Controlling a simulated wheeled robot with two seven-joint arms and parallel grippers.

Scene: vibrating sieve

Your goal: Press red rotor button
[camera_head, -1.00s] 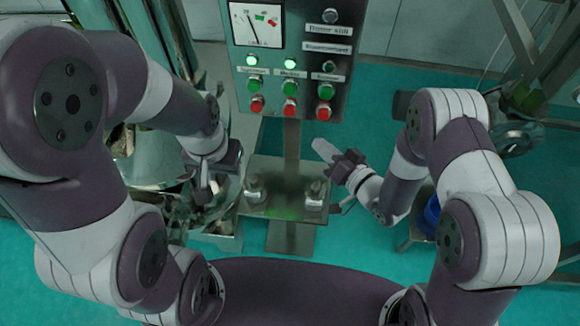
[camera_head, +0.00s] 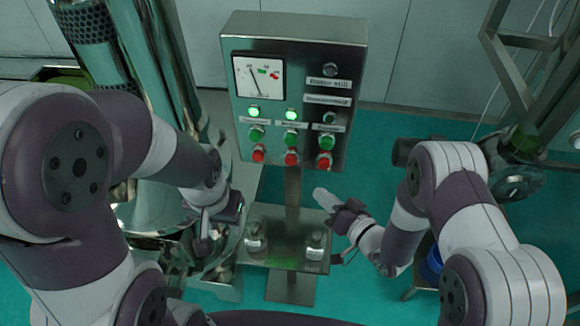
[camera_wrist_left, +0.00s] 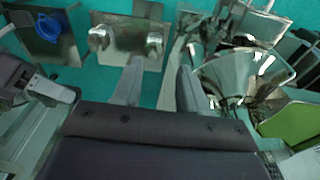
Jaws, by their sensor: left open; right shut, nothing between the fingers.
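The control panel (camera_head: 290,85) stands upright ahead in the head view. Its bottom row has three red buttons: left (camera_head: 258,153), middle (camera_head: 291,158) and right (camera_head: 324,161). The labels above the columns are too small to read surely, so I cannot tell which is the rotor's. My left gripper (camera_head: 204,233) is open and points down, left of and below the panel; its two fingers also show in the left wrist view (camera_wrist_left: 158,80). My right gripper (camera_head: 323,199) is shut and empty, below the right red button and apart from it.
Green buttons sit above the red ones. The left lamp (camera_head: 253,111) and middle lamp (camera_head: 291,114) glow green; the right lamp (camera_head: 329,117) is dark. A metal plate (camera_head: 285,233) with two fittings lies below the panel. Shiny metal equipment (camera_head: 160,215) stands at left.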

